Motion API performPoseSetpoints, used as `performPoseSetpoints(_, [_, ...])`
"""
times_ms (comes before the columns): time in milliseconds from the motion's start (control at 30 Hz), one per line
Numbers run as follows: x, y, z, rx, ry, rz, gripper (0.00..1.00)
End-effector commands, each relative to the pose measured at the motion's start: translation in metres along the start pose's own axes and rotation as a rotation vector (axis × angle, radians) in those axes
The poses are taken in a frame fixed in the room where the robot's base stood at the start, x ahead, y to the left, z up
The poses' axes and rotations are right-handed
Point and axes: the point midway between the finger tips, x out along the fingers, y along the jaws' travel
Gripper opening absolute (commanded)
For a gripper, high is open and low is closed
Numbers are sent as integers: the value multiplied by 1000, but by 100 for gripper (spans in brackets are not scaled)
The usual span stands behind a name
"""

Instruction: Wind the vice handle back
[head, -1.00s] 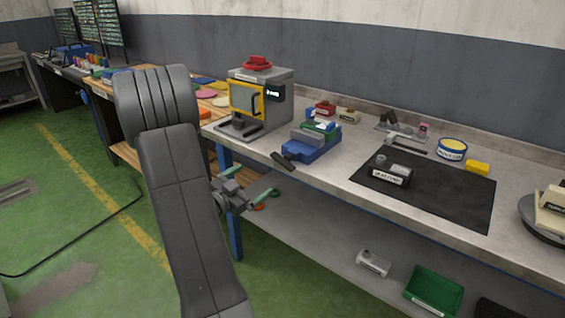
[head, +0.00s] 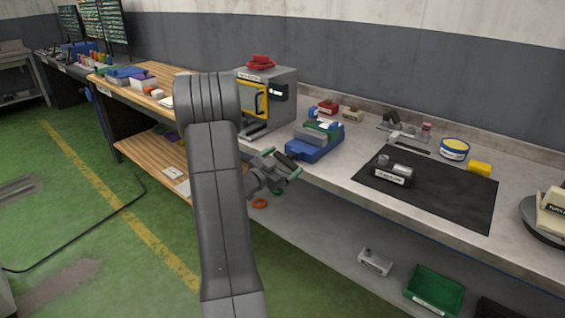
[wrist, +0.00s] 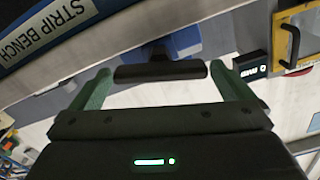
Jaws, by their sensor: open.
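My gripper (head: 286,162) is at the bench's front edge, close to the vice handle. Its two green fingers are spread wide. In the wrist view, the bar spans most of the gap between the fingertips (wrist: 160,76). I cannot tell whether either finger touches it. In the head view the gripper partly covers the handle area.
An oven-like grey machine (head: 278,98) with a yellow-framed door stands left of the vice. A black mat (head: 450,200) with a labelled grey part lies to the right. A lower shelf holds a green bin (head: 434,290).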

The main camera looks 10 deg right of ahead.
Motion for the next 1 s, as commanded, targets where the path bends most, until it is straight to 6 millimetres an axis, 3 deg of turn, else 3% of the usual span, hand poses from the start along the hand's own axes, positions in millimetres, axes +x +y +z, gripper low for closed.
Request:
performPoseSetpoints(233, [1,0,0,0,0,0,100])
performPoseSetpoints(400, [0,0,0,0,0,0,67])
performPoseSetpoints(433, [0,0,0,0,0,0,64])
performPoseSetpoints(1000, [1,-1,0,-205,1,1,64])
